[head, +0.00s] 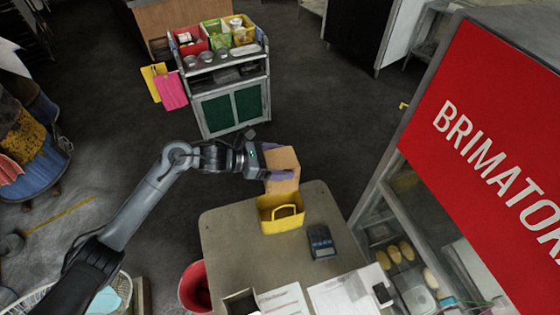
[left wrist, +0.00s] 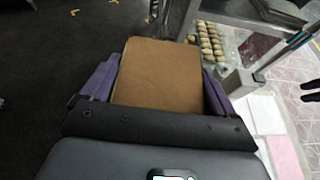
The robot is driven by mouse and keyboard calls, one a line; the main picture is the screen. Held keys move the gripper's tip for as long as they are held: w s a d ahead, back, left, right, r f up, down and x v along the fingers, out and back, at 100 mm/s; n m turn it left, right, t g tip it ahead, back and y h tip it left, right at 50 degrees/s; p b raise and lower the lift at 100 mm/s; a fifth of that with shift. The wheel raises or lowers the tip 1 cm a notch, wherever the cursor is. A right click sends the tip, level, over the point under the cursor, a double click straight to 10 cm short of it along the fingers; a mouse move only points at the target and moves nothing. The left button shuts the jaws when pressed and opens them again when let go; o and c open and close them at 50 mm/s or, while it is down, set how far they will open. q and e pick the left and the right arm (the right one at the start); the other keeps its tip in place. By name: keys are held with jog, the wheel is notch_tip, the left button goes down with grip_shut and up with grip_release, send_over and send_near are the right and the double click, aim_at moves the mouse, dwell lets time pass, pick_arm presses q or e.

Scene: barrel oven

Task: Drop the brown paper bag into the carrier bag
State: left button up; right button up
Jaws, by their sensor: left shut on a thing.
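My left gripper (head: 279,175) is shut on the brown paper bag (head: 284,160). In the left wrist view the brown paper bag (left wrist: 158,75) fills the space between the purple fingers of the left gripper (left wrist: 155,85). In the head view the paper bag is above and right behind the yellow carrier bag (head: 281,222), near its top. The carrier bag stands at the far edge of the table with its handle showing. Whether the paper bag touches the carrier bag or is inside its opening cannot be told. My right gripper is not in view.
The table (head: 228,255) also holds a dark blue calculator (head: 321,241), papers (head: 342,293) and a small dark box (head: 241,302). A red bin (head: 194,287) stands at its left. A red-signed display case (head: 480,130) borders the right. A grey cart (head: 228,85) stands behind.

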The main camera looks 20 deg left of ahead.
pick_arm(q)
jog(key=shift+d+f, duration=0.15)
jog(key=shift+f, duration=1.25)
notch_tip(320, 180, down, 6)
jog(key=b, duration=0.6)
jog(key=shift+f+b, duration=0.15)
jog(key=shift+b, duration=0.25)
jog(key=shift+f+b, duration=1.3)
jog(key=shift+b, duration=0.2)
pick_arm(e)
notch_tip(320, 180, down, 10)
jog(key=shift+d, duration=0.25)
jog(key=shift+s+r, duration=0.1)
pick_arm(q)
jog(key=o, duration=1)
jog(key=shift+b+v, duration=0.3)
jog(key=shift+v, duration=5.15)
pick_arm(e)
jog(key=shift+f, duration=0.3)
